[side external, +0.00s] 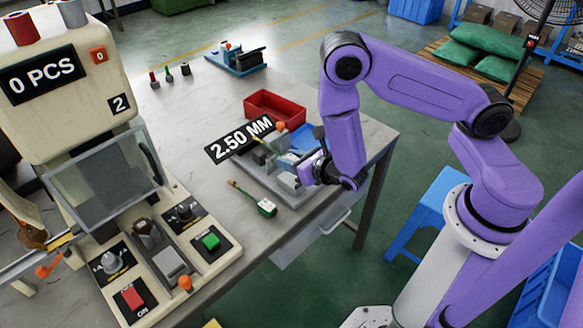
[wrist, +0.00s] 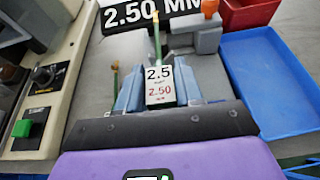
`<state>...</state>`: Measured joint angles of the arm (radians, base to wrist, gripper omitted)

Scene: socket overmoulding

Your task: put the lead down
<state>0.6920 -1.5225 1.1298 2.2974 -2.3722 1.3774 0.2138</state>
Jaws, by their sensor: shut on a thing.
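My gripper (side external: 303,168) is over the grey gauge fixture (side external: 245,178) on the bench. In the wrist view its two blue fingers (wrist: 158,88) are shut on a lead with a white tag (wrist: 159,84) reading 2.5 and 2.50. The held lead's thin green and brass end (wrist: 156,35) points away from my gripper, toward the fixture. I cannot tell whether it touches the fixture. A second green lead (side external: 265,207) lies on the bench in front of the fixture. Its thin end (wrist: 115,76) shows left of my fingers in the wrist view.
A 2.50 MM sign (side external: 239,139) stands at the fixture. A red bin (side external: 275,106) is behind it, and a blue tray (wrist: 268,80) is to its right. The moulding press (side external: 70,75) with buttons stands left. Bare bench (side external: 190,125) lies between press and fixture.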

